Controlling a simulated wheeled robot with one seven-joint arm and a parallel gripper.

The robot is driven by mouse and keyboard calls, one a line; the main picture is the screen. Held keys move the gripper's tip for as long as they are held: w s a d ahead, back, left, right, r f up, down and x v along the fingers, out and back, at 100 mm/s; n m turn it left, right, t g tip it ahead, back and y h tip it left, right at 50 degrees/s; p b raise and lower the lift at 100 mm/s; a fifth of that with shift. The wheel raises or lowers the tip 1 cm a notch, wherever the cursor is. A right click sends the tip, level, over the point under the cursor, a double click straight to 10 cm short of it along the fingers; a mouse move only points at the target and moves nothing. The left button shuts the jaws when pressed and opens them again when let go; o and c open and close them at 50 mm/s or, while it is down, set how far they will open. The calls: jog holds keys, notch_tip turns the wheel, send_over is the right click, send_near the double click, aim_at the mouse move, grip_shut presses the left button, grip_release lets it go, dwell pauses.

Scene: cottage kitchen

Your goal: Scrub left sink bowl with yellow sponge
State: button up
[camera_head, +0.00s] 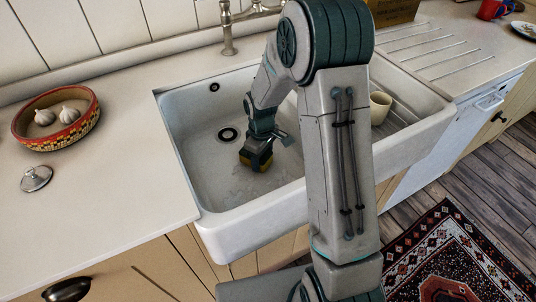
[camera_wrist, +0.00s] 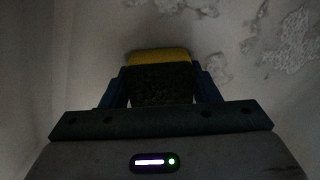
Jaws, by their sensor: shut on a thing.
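The white sink's left bowl (camera_head: 205,116) has a dark drain (camera_head: 228,134) in its floor. My gripper (camera_head: 257,155) is down inside this bowl, to the right of the drain. It is shut on the yellow sponge (camera_head: 262,163). In the wrist view the sponge (camera_wrist: 160,57) shows a yellow layer and a dark layer between the two fingers (camera_wrist: 160,88). The sponge is at or close to the bowl floor; I cannot tell whether it touches. Pale stain patches (camera_wrist: 285,38) show on the bowl surface in the wrist view.
A cream cup (camera_head: 380,107) stands in the right bowl, partly behind my arm. A faucet (camera_head: 228,30) rises behind the sink. A patterned bowl with garlic (camera_head: 88,122) and a small metal lid (camera_head: 36,178) are on the left counter.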

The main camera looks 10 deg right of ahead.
jog(key=shift+s+a, duration=0.2)
jog(key=shift+a, duration=0.55)
jog(key=shift+s+a, duration=0.2)
jog(key=shift+a, duration=0.55)
notch_tip(320, 180, up, 19)
jog(key=p, duration=1.3)
